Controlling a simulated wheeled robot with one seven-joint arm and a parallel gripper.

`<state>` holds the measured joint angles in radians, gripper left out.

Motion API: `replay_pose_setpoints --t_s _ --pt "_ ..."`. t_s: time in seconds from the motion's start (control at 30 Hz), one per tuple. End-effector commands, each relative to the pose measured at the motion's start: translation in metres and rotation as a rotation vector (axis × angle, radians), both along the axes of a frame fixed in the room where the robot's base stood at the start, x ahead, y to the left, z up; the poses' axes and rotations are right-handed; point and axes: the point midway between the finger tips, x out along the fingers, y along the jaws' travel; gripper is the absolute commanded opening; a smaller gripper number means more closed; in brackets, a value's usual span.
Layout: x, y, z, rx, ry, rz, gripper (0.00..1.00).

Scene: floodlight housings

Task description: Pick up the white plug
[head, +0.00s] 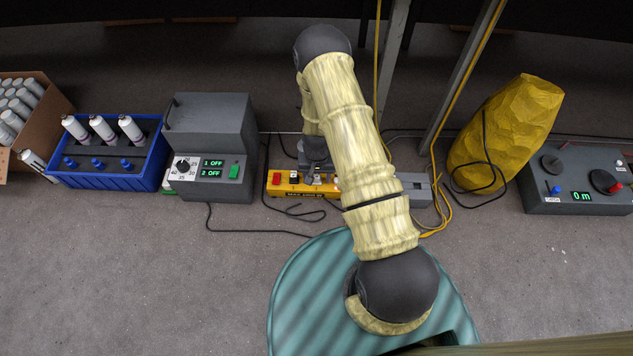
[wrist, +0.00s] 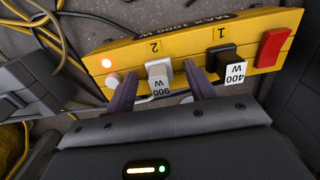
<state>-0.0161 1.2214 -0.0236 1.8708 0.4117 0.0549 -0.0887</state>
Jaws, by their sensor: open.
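The white plug (wrist: 159,71) sits in socket 2 of the yellow power strip (wrist: 115,58) and carries a "900 W" label. My gripper (wrist: 161,80) is open, with one dark finger on each side of the white plug. A gap shows between the plug and each finger in the wrist view. A black plug (wrist: 226,56) labelled "400 W" is in socket 1, just right of the right finger. In the head view the strip (head: 275,190) lies on the floor, and my arm hides part of it.
The strip has a red switch (wrist: 271,47) and a lit orange lamp (wrist: 107,63). Cables lie around it. A grey control box (head: 212,145) and a blue crate (head: 105,178) stand left. A yellow faceted object (head: 515,125) and a grey console (head: 575,205) stand right.

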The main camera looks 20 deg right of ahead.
Motion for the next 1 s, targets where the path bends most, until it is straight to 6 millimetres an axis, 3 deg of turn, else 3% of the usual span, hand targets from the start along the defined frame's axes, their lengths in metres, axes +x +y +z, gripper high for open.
replay_pose_setpoints --t_s 0.53,0.57,0.8,1.0 --pt "0.0004 0.0000 -0.0004 0.001 -0.001 0.000 0.55" --pt "0.0004 0.0000 -0.0004 0.001 -0.001 0.000 0.53" --pt "0.0004 0.0000 -0.0005 0.001 -0.001 0.000 0.06" --pt "0.0004 0.0000 -0.0004 0.001 -0.001 0.000 0.06"
